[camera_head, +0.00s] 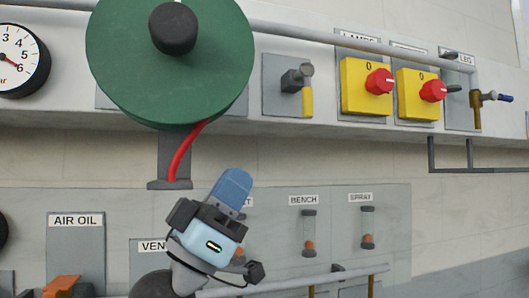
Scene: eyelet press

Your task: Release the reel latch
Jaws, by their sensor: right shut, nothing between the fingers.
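A green reel (130,65) with a dark central knob (173,28) is at the upper left of the head view. I cannot make out which part is the reel latch. My right gripper (241,174) is below the reel, to the right of the hose's lower end. Its blue fingers are shut, empty, and point up and slightly right; they look apart from the reel. My left gripper is not in view.
A pressure gauge (18,58) is at left. A pipe (340,277) crosses below.

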